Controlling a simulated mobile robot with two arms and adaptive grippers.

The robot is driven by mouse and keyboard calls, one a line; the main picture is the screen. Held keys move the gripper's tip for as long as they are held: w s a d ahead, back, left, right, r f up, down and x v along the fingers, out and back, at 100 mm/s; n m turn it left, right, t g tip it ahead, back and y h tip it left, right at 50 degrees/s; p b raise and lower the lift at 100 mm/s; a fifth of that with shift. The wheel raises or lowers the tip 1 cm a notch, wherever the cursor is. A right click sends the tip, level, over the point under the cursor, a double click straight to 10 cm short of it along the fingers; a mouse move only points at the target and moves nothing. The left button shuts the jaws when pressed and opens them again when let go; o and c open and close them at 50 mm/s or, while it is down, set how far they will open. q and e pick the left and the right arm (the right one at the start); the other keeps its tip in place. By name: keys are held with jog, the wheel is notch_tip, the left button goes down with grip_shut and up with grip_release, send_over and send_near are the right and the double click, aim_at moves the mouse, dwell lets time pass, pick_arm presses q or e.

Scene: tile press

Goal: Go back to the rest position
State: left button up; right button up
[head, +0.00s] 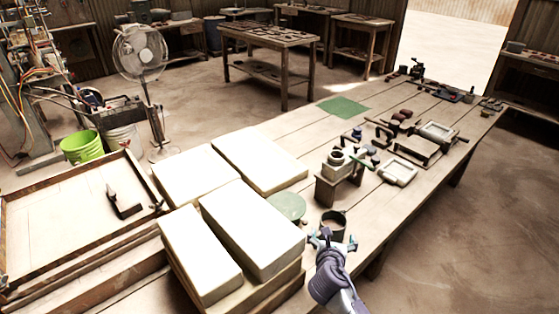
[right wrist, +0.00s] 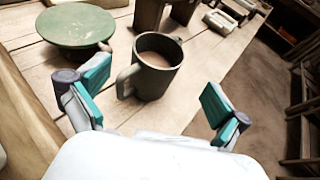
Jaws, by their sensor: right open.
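My right gripper (head: 332,240) is low over the near right part of the wooden table in the head view. In the right wrist view its two teal-padded fingers (right wrist: 155,102) are spread wide, with nothing between the pads. A dark mug (right wrist: 155,68) with brown contents stands upright just beyond the fingers, its handle towards the left finger. The mug also shows in the head view (head: 333,222), partly behind the gripper. My left gripper is not in the head view.
A round green disc (head: 287,206) is left of the mug. Large pale blocks (head: 250,228) fill the table's left side. A small stand (head: 338,185) with a metal device is behind the mug. Frames and tools lie further back. A green mat (head: 343,107) lies at the far left.

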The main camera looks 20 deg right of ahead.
jog(key=shift+s, duration=0.1)
jog(key=s+a+m+g+y, duration=0.2)
jog(key=s+a+m+g, duration=0.15)
jog(key=s+m, duration=0.55)
jog(key=s+a+m+g+y, duration=0.2)
jog(key=s+a+m+y, duration=0.15)
jog(key=s+m, duration=0.65)
jog(key=s+a+m+g+y, duration=0.25)
jog(key=s+a+m, duration=0.25)
jog(key=s+m, duration=0.4)
notch_tip(320, 180, down, 26)
jog(key=s+g, duration=0.1)
jog(key=s+d+f, duration=0.1)
jog(key=s+f, duration=0.7)
jog(key=s+d+f+g, duration=0.1)
jog(key=s+d+f, duration=0.1)
jog(key=s+f, duration=0.6)
jog(key=shift+s+d+f+n+h, duration=0.25)
jog(key=shift+s+f+n+h, duration=0.15)
jog(key=shift+s, duration=0.15)
